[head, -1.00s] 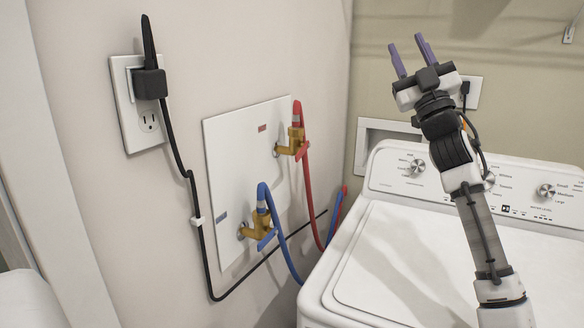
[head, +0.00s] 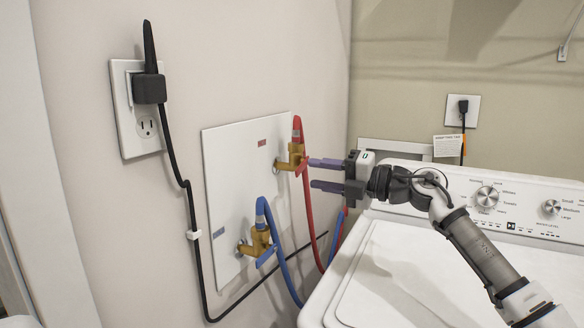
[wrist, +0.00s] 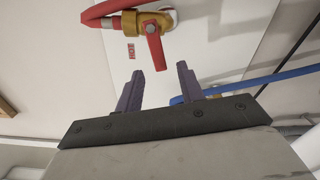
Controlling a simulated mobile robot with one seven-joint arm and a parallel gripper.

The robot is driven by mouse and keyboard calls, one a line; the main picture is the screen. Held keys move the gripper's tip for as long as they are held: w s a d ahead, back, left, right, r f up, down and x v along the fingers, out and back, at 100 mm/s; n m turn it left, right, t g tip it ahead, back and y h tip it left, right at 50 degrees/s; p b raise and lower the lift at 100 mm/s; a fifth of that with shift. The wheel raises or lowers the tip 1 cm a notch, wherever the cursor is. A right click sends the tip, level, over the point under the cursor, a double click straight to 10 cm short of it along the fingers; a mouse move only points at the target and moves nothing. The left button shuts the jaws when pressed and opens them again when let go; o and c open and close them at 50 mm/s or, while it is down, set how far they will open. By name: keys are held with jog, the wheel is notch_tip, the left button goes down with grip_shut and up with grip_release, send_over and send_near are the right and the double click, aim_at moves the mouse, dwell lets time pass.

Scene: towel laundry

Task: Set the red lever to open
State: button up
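The red lever (wrist: 156,50) sits on a brass valve (wrist: 150,22) with a red hose. In the wrist view it hangs down from the valve, tilted slightly, its free end between my two fingertips in the picture. In the head view the lever (head: 302,167) shows only partly, beside the fingertips. My gripper (head: 310,173) is open, its purple fingers pointing left at the wall valve, one above the other. In the wrist view the gripper (wrist: 160,69) has nothing between its fingers deeper in. I cannot tell whether a finger touches the lever.
A second brass valve (head: 260,242) with a blue lever and blue hose (head: 285,265) is lower left on the white wall panel (head: 228,180). The red hose (head: 309,215) hangs near my fingers. The white washer (head: 400,270) stands below my arm. A black cord (head: 190,220) runs down the wall.

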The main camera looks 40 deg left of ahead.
aim_at(300, 171)
jog(key=p+x, duration=0.1)
jog(key=x, duration=0.6)
jog(key=shift+a, duration=0.1)
